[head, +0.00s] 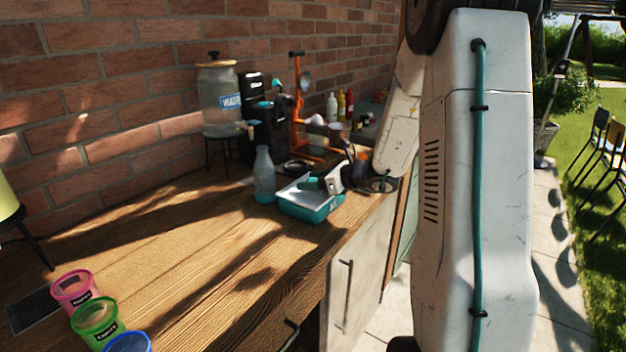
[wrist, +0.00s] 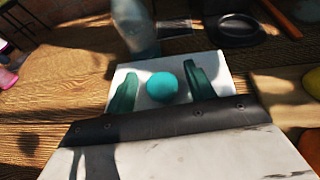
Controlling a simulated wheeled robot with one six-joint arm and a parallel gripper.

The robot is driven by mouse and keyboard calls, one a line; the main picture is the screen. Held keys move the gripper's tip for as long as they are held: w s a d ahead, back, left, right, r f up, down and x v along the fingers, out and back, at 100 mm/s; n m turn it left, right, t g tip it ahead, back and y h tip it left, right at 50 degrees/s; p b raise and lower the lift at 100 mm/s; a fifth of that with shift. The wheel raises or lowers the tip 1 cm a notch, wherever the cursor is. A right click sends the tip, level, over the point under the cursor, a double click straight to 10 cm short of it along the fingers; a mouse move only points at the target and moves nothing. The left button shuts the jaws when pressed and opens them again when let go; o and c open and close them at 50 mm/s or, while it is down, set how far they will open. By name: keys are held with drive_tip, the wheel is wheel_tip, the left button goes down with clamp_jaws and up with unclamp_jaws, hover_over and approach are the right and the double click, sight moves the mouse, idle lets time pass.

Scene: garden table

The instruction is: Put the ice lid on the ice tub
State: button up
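The ice tub (head: 304,209) is a teal box at the right part of the wooden counter, near its front edge. The ice lid (head: 293,193) is a white flat panel lying over the tub's top; I cannot tell whether it is fully seated. In the wrist view the lid (wrist: 150,65) has a round teal knob (wrist: 162,86). My gripper (head: 318,184) is low over the lid. In the wrist view, my gripper's (wrist: 160,76) two teal fingers stand on either side of the knob, with a narrow gap on each side. The tub's walls are hidden in the wrist view.
A clear bottle (head: 264,178) stands close left of the tub. Behind are a water dispenser (head: 218,98), a black coffee machine (head: 262,120) and an orange press (head: 297,110). Coloured cups (head: 97,322) stand at front left. The middle of the counter (head: 190,240) is clear.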

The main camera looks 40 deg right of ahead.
drive_tip(key=shift+r, duration=0.1)
drive_tip(key=shift+r, duration=0.25)
drive_tip(key=v, duration=1.2)
drive_tip(key=s+a+r+n+g+y, duration=0.1)
drive_tip(key=s+a+r+n+g, duration=0.1)
drive_tip(key=s+a+n+g, duration=0.55)
drive_tip(key=s+a+r+n+g+y, duration=0.1)
drive_tip(key=s+a+r+n+g, duration=0.15)
drive_tip(key=a+n, duration=0.95)
drive_tip(key=s+a+n+g+h, duration=0.1)
drive_tip(key=s+a+n+h, duration=0.3)
drive_tip(key=s+n+h, duration=0.4)
drive_tip(key=s+n, duration=0.3)
drive_tip(key=s, duration=0.4)
drive_tip(key=shift+a+r, duration=0.2)
drive_tip(key=shift+a, duration=0.05)
